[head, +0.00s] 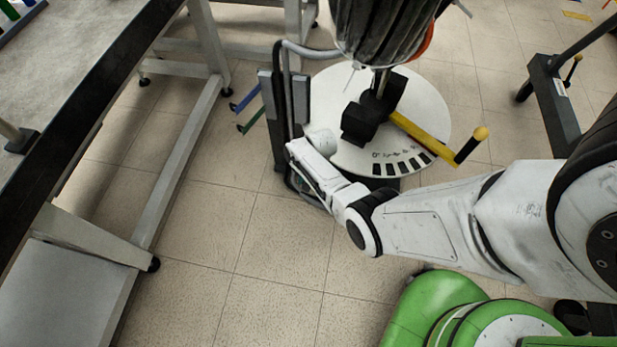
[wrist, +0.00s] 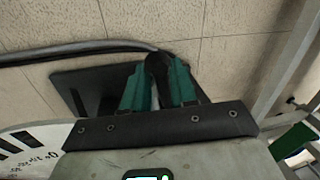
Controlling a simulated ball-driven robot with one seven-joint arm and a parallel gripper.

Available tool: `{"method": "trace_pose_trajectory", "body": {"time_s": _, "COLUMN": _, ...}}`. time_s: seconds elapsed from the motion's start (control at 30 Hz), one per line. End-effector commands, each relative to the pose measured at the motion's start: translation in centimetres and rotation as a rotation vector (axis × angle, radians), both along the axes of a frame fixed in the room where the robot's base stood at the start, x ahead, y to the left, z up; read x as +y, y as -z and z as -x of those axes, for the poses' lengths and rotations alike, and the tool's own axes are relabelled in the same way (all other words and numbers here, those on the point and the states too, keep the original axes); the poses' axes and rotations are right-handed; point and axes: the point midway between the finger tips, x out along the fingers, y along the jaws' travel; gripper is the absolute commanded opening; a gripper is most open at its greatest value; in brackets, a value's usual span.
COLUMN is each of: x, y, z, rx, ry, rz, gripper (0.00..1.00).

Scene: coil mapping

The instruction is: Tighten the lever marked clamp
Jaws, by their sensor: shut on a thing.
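My gripper shows in the wrist view with its two teal fingers (wrist: 160,85) closed together on a dark rounded end (wrist: 158,62). The fingers hide most of this held part, and no clamp marking is readable. In the head view my gripper is beside the dark upright of the stand, left of the white round dial plate (head: 325,95); its fingertips are hidden there. A yellow lever (head: 425,135) with a yellow knob sticks out to the right over the plate. A blue lever (head: 246,98) and a green lever (head: 250,121) stick out left of the upright.
A long bench (head: 75,75) with a dark edge runs along the left, its grey legs standing on the tiled floor. A dark wheeled stand (head: 553,105) is at the upper right. Bare floor (head: 250,250) lies between the bench and my arm.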

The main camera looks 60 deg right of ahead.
Motion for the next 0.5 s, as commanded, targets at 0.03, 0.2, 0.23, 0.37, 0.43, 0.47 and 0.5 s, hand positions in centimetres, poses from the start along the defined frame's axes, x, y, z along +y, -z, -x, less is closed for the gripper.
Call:
{"method": "trace_pose_trajectory", "body": {"time_s": 0.03, "x": 0.02, "y": -0.01, "z": -0.09, "rx": -0.002, "ry": 0.005, "rz": 0.0, "gripper": 0.0}}
{"method": "trace_pose_trajectory", "body": {"time_s": 0.2, "x": 0.04, "y": 0.0, "z": -0.16, "rx": -0.003, "ry": 0.013, "rz": 0.0, "gripper": 0.0}}
{"method": "trace_pose_trajectory", "body": {"time_s": 0.23, "x": 0.04, "y": 0.0, "z": -0.16, "rx": -0.003, "ry": 0.013, "rz": 0.0, "gripper": 0.0}}
{"method": "trace_pose_trajectory", "body": {"time_s": 0.37, "x": 0.06, "y": -0.01, "z": -0.2, "rx": -0.004, "ry": 0.012, "rz": 0.0, "gripper": 0.0}}
{"method": "trace_pose_trajectory", "body": {"time_s": 0.43, "x": 0.06, "y": -0.01, "z": -0.22, "rx": -0.004, "ry": 0.012, "rz": 0.0, "gripper": 0.0}}
{"method": "trace_pose_trajectory", "body": {"time_s": 0.47, "x": 0.07, "y": 0.0, "z": -0.22, "rx": -0.004, "ry": 0.012, "rz": 0.0, "gripper": 0.29}}
{"method": "trace_pose_trajectory", "body": {"time_s": 0.5, "x": 0.07, "y": -0.01, "z": -0.22, "rx": -0.004, "ry": 0.012, "rz": 0.0, "gripper": 0.33}}
